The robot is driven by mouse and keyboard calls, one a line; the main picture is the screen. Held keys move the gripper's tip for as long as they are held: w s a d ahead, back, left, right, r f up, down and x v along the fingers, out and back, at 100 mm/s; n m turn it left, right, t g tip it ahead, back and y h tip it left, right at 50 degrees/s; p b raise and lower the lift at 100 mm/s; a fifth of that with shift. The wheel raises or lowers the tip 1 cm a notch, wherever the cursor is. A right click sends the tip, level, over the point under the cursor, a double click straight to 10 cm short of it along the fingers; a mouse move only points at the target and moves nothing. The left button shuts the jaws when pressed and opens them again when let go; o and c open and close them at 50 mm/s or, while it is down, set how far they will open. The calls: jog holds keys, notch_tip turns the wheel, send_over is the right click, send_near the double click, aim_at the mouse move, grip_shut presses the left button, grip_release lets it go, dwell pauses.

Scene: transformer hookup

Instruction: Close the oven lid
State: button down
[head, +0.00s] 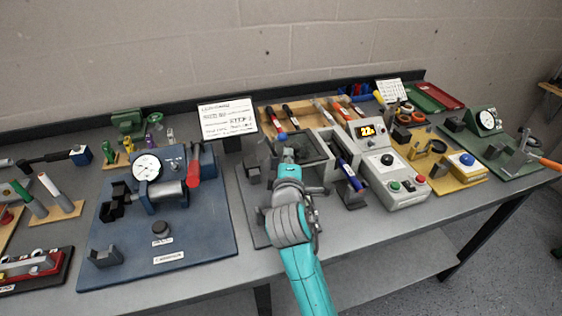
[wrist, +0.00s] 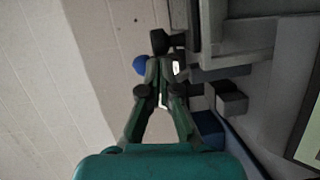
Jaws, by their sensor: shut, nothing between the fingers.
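The oven is a grey open-topped box (head: 313,149) with a dark inside, standing on a dark base plate in the middle of the bench in the head view. I cannot clearly make out its lid; my arm covers part of that area. My gripper (head: 287,154) is at the box's front left edge in the head view. In the wrist view my gripper (wrist: 160,45) has its fingertips together with nothing held. Grey box-like parts (wrist: 245,45) lie to its right there. A blue round thing (wrist: 139,64) shows just left of the fingers; contact cannot be told.
A control box with a lit display (head: 367,131) stands right of the oven, with pens in a holder (head: 349,185) between. A blue fixture with a dial gauge (head: 160,230) is at left. A tool rack (head: 300,108) and an upright card (head: 228,117) stand behind.

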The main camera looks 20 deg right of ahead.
aim_at(325, 158)
jog(key=shift+d, duration=0.2)
jog(key=d, duration=1)
jog(key=shift+d, duration=0.25)
